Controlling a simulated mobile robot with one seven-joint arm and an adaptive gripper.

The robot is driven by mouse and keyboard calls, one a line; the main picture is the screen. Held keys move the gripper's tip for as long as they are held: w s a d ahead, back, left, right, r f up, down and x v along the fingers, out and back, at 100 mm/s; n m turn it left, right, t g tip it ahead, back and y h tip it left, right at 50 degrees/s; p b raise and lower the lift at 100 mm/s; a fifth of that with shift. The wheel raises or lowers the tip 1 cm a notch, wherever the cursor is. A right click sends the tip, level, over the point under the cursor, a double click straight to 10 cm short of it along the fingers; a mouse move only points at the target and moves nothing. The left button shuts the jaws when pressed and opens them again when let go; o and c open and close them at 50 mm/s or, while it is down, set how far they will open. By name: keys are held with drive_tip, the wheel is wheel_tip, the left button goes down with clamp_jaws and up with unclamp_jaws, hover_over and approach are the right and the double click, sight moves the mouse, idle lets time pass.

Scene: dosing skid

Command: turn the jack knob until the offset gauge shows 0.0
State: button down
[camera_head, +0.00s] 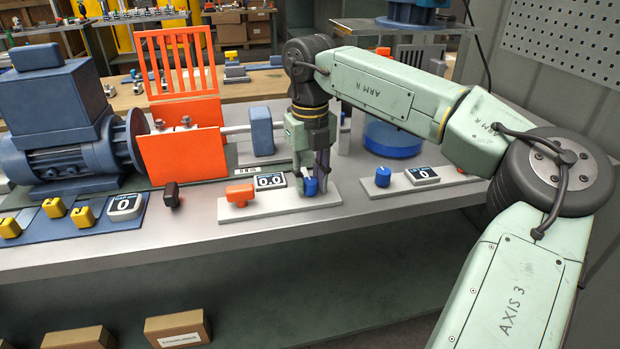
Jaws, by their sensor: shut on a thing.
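My gripper (317,180) reaches down from above and is shut on a blue knob (309,187) on the middle pale panel (285,207). The fingers hide part of the knob. I take this to be the jack knob, but I cannot read a name on it. To its left on the same panel, a small gauge (270,182) reads 0.0; its small heading is too fine to read. An orange handle (239,194) sits at the panel's left end.
A second pale panel (400,187) on the right has another blue knob (383,176) and a display (422,175) reading 0. On the left stand a dark blue motor (65,130), an orange guard (183,154) and yellow knobs (53,207). Boxes (177,328) lie below the bench.

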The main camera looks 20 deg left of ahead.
sight(309, 180)
idle(0.3)
drive_tip(key=c, duration=1.3)
unclamp_jaws()
wheel_tip(309, 180, up, 12)
drive_tip(key=shift+a, duration=0.1)
